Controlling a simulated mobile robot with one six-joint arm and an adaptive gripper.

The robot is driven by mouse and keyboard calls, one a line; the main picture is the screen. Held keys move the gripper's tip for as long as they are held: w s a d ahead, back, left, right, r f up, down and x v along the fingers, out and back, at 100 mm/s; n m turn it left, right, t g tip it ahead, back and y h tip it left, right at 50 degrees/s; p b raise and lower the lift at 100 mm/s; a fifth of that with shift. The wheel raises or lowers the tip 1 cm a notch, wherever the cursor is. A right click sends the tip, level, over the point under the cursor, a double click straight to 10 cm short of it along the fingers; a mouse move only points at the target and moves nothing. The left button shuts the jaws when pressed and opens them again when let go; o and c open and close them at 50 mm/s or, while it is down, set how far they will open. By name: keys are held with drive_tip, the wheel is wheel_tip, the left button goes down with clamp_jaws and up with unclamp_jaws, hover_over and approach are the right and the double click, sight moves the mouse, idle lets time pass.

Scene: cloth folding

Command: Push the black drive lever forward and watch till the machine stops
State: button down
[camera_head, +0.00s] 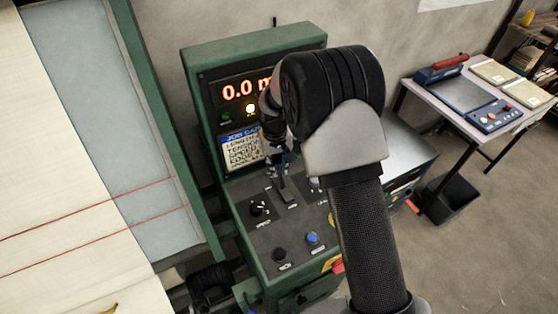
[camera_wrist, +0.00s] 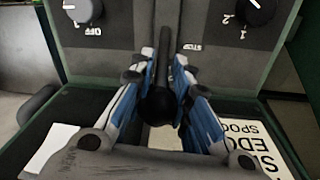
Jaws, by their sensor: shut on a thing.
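The black drive lever (camera_wrist: 158,105) stands between my gripper's fingers in the wrist view, its round knob toward the camera. My gripper (camera_wrist: 166,68) is shut on the lever, a blue-and-white finger on each side. In the head view my gripper (camera_head: 278,163) is over the green machine's control panel (camera_head: 262,232), and my arm hides part of the panel. The lever's lower part and slot show just below the fingers. The red display (camera_head: 240,90) reads 0.0 and is partly covered by my arm.
A job card (camera_head: 241,148) is below the display. A black knob (camera_head: 258,208), a black button (camera_head: 279,254) and a blue button (camera_head: 312,238) sit near the lever. Pale cloth (camera_head: 70,220) with two red lines lies at left. A side table (camera_head: 462,110) stands at right.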

drive_tip(key=c, duration=1.5)
unclamp_jaws()
drive_tip(key=shift+o, duration=0.2)
drive_tip(key=r, duration=1)
drive_tip(key=shift+s+a+r, duration=0.3)
drive_tip(key=shift+a+r, duration=0.05)
drive_tip(key=shift+r, duration=0.65)
